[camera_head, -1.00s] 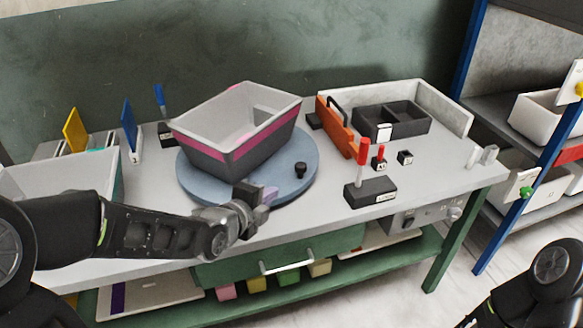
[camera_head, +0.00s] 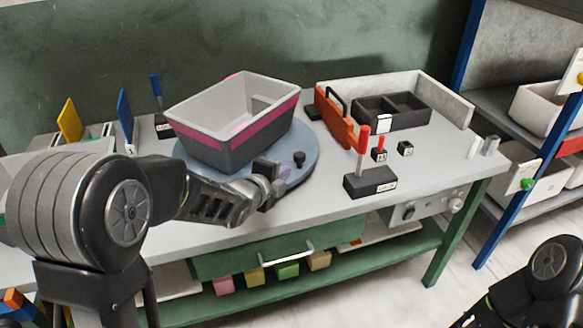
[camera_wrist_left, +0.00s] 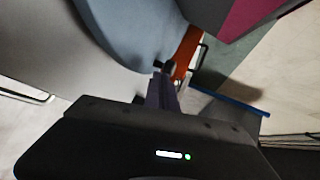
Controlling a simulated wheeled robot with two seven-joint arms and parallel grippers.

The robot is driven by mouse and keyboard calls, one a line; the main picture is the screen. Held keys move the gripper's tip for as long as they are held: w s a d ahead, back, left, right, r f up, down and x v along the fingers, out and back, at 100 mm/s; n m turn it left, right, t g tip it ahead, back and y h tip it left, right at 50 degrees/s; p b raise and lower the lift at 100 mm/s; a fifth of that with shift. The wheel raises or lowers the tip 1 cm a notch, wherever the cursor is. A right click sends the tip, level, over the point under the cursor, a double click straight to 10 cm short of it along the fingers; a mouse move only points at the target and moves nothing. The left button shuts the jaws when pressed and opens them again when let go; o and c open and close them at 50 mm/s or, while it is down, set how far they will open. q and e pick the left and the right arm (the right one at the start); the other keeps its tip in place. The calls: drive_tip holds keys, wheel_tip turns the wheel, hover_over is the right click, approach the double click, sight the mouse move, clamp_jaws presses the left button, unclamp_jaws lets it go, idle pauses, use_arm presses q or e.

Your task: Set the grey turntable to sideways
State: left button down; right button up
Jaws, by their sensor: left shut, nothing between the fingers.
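The round turntable (camera_head: 310,157), blue-grey in the head view, lies on the table and carries a grey bin (camera_head: 237,120) with a magenta stripe. A small black knob (camera_head: 299,158) stands up near its front right rim. My left gripper (camera_head: 280,172) is shut and empty over the front rim, left of the knob. In the left wrist view the turntable (camera_wrist_left: 135,30) fills the upper middle, and the knob (camera_wrist_left: 170,66) shows just beyond the fingertips (camera_wrist_left: 158,78). I cannot tell whether they touch. My right gripper is out of view; only part of my right arm shows at the lower right.
A black block with a red-tipped lever (camera_head: 370,181) stands right of the turntable. An orange-red upright part (camera_head: 335,118) and a black divided tray (camera_head: 392,111) are behind it. A green drawer (camera_head: 230,264) is under the table front.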

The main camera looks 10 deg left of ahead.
sight(297, 161)
use_arm(q)
drive_tip(key=x, duration=0.2)
drive_tip(key=r+x, duration=0.1)
drive_tip(key=x, duration=0.2)
drive_tip(key=shift+w+p, duration=0.2)
drive_tip(key=shift+p, duration=0.15)
drive_tip(key=shift+w+d, duration=0.1)
